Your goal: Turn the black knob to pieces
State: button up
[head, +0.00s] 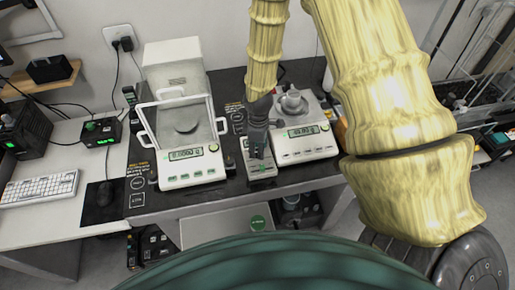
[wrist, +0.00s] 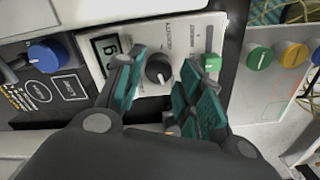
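The black knob (wrist: 159,68) shows in the wrist view on a pale panel, with a white mark on its face and lettering around it; the word "QUANTITY" is partly readable. My gripper (wrist: 160,92) is open, one teal-padded finger left of the knob and the other right of it. The fingers look apart from the knob; how far it lies beyond the tips I cannot tell. In the head view my gripper (head: 258,148) points down over a small grey unit (head: 260,170) between two scales, and the knob is hidden there.
A balance with an open glass shield (head: 190,175) stands left, another scale with a pot (head: 305,150) right. In the wrist view a small display (wrist: 108,50) and green switch (wrist: 211,62) flank the knob. Blue (wrist: 47,55), green (wrist: 259,58) and yellow (wrist: 294,55) knobs sit farther out.

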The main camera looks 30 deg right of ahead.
jog(key=shift+s+f, duration=0.2)
jog(key=shift+s, duration=0.05)
jog(key=shift+w+f, duration=0.6)
jog(key=shift+f, duration=0.25)
jog(key=shift+s+r, duration=0.2)
jog(key=shift+s, duration=0.15)
jog(key=shift+w+f, duration=0.1)
jog(key=shift+w, duration=0.05)
jog(key=c, duration=0.7)
jog(key=shift+c, duration=0.2)
